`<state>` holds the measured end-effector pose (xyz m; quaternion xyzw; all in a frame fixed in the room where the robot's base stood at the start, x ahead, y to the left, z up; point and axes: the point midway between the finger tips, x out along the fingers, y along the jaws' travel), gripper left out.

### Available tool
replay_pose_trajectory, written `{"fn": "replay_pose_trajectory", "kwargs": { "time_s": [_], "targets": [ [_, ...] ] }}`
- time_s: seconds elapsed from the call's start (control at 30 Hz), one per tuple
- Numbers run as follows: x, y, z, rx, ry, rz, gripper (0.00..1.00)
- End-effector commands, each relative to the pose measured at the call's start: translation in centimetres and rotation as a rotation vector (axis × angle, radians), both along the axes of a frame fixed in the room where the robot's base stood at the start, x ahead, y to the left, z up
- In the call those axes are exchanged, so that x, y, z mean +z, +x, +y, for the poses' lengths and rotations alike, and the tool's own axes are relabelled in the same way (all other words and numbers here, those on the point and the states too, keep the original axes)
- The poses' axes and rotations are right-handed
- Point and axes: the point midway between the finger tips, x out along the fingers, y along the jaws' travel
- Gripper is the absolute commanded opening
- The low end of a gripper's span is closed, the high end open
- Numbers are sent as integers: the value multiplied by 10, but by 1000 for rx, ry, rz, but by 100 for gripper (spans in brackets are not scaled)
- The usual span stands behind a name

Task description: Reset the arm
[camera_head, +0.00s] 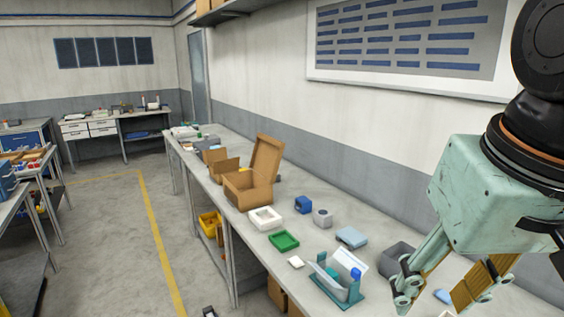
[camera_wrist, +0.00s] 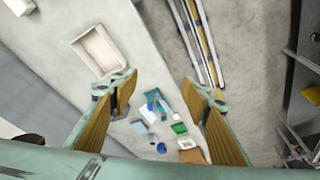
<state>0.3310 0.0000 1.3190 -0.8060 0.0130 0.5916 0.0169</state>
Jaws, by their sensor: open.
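My gripper (camera_head: 445,288) is at the right of the head view, held over the near part of the long workbench (camera_head: 230,140). Its two fingers are spread apart, and nothing is between them. In the wrist view the gripper (camera_wrist: 160,95) is also open, with yellow-brown finger pads on both sides. Bench items show small and well beyond the fingertips there. My arm's upper parts run out of the head view at the top right.
The bench holds an open cardboard box (camera_head: 265,162), a white tray (camera_head: 265,218), a green tray (camera_head: 284,241), a blue block (camera_head: 303,204), a light-blue box (camera_head: 351,237), a dark grey bin (camera_head: 393,260) and a teal holder (camera_head: 335,286). A wall stands behind.

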Motion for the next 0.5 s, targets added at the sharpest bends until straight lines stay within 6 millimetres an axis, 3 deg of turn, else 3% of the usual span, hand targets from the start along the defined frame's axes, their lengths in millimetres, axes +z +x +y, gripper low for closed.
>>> {"fn": "replay_pose_trajectory", "kwargs": {
  "time_s": [0.3,0.5],
  "targets": [
    [-15,-44,0,30,-10,-29,43],
    [-20,-57,0,39,-13,-37,43]
  ]
}}
